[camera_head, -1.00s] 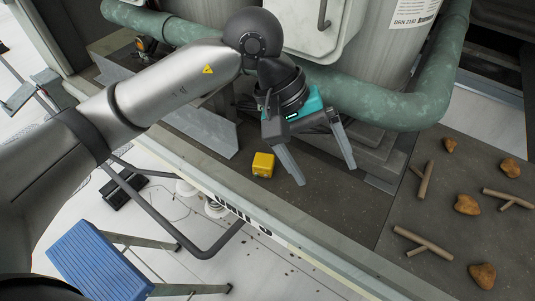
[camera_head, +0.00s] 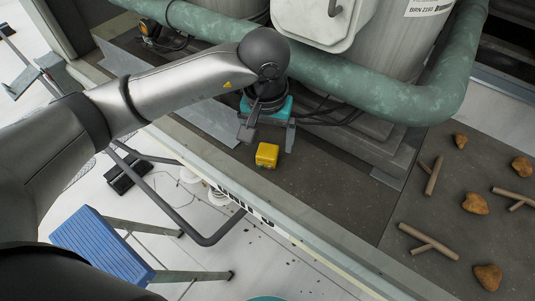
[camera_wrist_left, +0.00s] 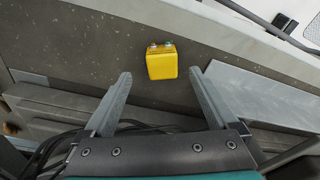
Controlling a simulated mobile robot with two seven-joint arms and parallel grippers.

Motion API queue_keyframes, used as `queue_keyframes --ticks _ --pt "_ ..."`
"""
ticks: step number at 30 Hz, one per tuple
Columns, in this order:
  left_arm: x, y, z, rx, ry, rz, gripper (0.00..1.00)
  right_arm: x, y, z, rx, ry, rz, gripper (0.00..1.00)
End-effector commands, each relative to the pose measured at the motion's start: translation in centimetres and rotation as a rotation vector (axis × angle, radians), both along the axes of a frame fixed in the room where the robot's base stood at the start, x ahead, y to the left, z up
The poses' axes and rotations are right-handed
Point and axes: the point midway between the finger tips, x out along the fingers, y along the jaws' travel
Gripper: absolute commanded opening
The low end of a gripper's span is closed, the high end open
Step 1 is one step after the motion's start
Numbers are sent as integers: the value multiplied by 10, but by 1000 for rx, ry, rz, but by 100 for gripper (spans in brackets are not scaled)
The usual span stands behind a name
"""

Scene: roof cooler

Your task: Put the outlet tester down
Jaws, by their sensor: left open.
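The outlet tester is a small yellow block (camera_head: 267,155) resting on the dark ledge near its front edge. My left gripper (camera_head: 268,134) is open and empty, just behind the tester in the head view. In the left wrist view its two fingers (camera_wrist_left: 158,85) are spread, with the tester just beyond their tips, roughly centred between them. No contact shows. My right gripper is not in view.
A thick green pipe (camera_head: 400,100) runs behind the ledge, in front of grey tanks. Brown stones and sticks lie on the panel (camera_head: 440,205) at right. A blue step stool (camera_head: 100,245) stands below at left. The ledge right of the tester is clear.

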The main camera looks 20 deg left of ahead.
Motion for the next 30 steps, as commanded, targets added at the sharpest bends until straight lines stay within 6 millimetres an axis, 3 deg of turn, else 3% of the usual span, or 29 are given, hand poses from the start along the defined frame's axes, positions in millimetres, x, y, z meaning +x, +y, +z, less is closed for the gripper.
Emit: queue_keyframes --ticks 5,12,21,30 --pt "2 1 -14 -1 4 1 93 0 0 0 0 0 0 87" --pt "7 4 -48 -2 4 1 93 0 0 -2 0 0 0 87" --pt "9 4 -54 -1 0 0 93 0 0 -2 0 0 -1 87" --pt "9 4 -53 -1 0 0 61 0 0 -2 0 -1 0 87"
